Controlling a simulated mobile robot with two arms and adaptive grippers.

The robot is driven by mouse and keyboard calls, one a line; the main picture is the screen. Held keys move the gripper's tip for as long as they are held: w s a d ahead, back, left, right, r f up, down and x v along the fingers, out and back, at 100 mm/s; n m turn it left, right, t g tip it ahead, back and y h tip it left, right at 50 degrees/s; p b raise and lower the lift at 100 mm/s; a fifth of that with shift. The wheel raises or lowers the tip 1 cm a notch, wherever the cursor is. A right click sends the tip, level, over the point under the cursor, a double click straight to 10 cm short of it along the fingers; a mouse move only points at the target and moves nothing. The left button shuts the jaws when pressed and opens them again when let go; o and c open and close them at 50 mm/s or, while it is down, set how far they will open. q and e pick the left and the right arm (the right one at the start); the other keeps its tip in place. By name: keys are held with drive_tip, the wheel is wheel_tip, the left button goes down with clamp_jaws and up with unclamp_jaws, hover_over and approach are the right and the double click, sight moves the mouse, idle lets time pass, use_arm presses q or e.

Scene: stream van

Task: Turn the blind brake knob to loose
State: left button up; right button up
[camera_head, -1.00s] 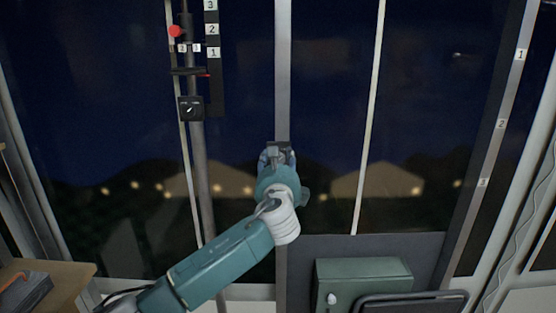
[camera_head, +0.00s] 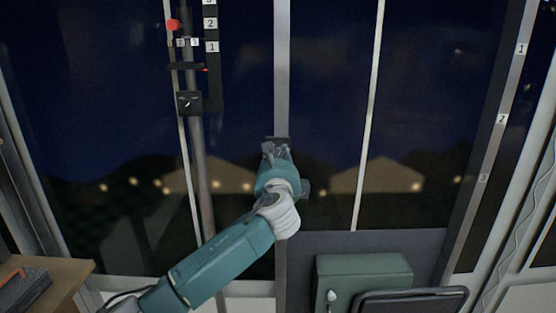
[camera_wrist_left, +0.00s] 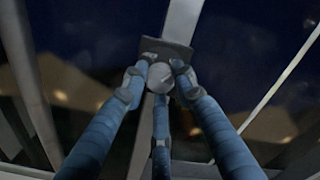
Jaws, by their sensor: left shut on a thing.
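The blind brake knob shows in the left wrist view as a round grey disc (camera_wrist_left: 161,77) in front of a dark square plate (camera_wrist_left: 165,52). The plate (camera_head: 277,142) is fixed on the grey vertical post in the head view, where the gripper mostly hides the knob. My left gripper (camera_head: 274,150) is at the plate. In the left wrist view its blue fingers (camera_wrist_left: 160,84) are around the knob, and it is shut on it. I cannot read any mark showing the knob's setting. My right gripper is not in view.
A pole left of the post carries a small black dial box (camera_head: 188,103), a red ball (camera_head: 172,25) and number tags. A green box (camera_head: 362,272) and a dark panel (camera_head: 412,302) stand low at right. A wooden surface (camera_head: 60,285) is at lower left. Dark window panes lie behind.

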use_arm(q)
drive_tip(key=n+b, duration=0.2)
drive_tip(key=n, duration=0.1)
drive_tip(key=shift+f+n, duration=0.1)
drive_tip(key=shift+n, duration=0.2)
drive_tip(key=n+b, duration=0.3)
drive_tip(key=n, duration=0.1)
drive_tip(key=shift+n, duration=0.3)
drive_tip(key=n+b, duration=0.2)
drive_tip(key=n, duration=0.2)
drive_tip(key=shift+f+n+b, duration=0.15)
drive_tip(key=shift+n+b, duration=0.7)
drive_tip(key=shift+n, duration=1.25)
drive_tip(key=shift+a+f, duration=0.1)
drive_tip(key=o, duration=1.1)
drive_tip(key=shift+o, duration=0.3)
drive_tip(key=shift+a, duration=0.1)
drive_tip(key=shift+r, duration=0.2)
drive_tip(key=shift+s, duration=0.1)
